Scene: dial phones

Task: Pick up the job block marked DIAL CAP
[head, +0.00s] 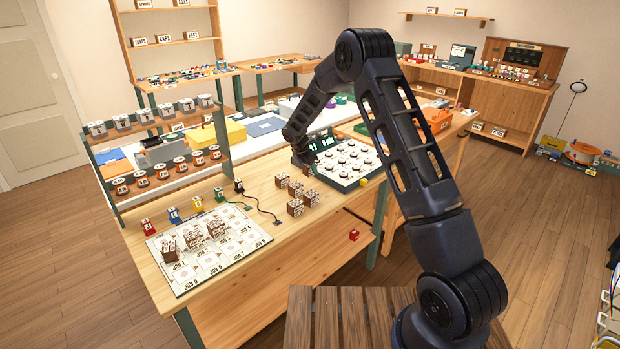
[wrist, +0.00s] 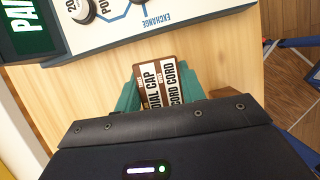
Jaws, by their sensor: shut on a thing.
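A brown block with white labels reading DIAL CAP (wrist: 152,88) and, beside it, CORD shows in the wrist view. My gripper (wrist: 160,94) has its teal fingers on either side of this block and is shut on it. The wood tabletop lies beneath, but I cannot tell whether the block touches it. In the head view my arm reaches down at the back left of the white dial panel, and the fingers and held block cannot be made out there.
The white dial panel (head: 348,160) is close by; its EXCHANGE edge (wrist: 150,22) shows in the wrist view. Several brown blocks (head: 295,207) stand in front of it. A job board (head: 205,268) with brown blocks lies front left. A rack (head: 165,185) stands behind it.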

